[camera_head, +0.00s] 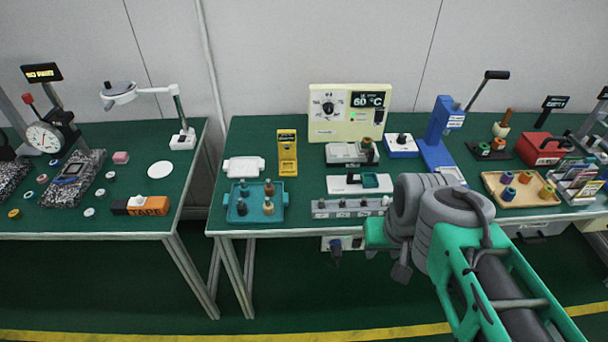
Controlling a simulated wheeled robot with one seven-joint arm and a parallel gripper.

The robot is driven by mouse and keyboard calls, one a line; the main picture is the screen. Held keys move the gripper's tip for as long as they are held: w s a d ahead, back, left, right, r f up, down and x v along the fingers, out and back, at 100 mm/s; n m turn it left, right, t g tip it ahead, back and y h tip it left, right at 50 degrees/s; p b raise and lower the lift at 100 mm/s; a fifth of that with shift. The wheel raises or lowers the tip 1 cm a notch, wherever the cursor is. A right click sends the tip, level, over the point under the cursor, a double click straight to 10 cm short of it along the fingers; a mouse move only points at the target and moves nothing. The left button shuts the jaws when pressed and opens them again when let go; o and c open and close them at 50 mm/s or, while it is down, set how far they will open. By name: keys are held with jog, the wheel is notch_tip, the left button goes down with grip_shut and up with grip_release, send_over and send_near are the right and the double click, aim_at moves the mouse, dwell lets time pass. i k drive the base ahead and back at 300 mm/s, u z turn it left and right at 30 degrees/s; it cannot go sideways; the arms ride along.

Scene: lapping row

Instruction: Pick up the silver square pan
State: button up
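A shallow pale silver-white pan (244,167), roughly square-cornered with small side handles, lies on the left part of the middle green table, toward the back. It looks empty and is the closest match to the silver square pan. My arm comes in from the lower right, and its grey wrist joints stand in front of the table's front edge, well to the right of the pan and apart from it. No gripper fingers can be made out, so my gripper's opening is not shown.
A teal tray (236,214) with several small pegs lies just in front of the pan. A yellow stand (287,153) is close on its right. A cream temperature box (348,112) stands behind. A gap separates the left table (110,215), which holds a lamp (182,138).

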aim_at(370, 153)
jog(key=u, duration=0.55)
jog(key=k, duration=0.7)
jog(key=z, duration=0.3)
jog(key=i, duration=1.4)
jog(key=u, duration=1)
jog(key=i, duration=0.4)
jog(key=u, duration=0.35)
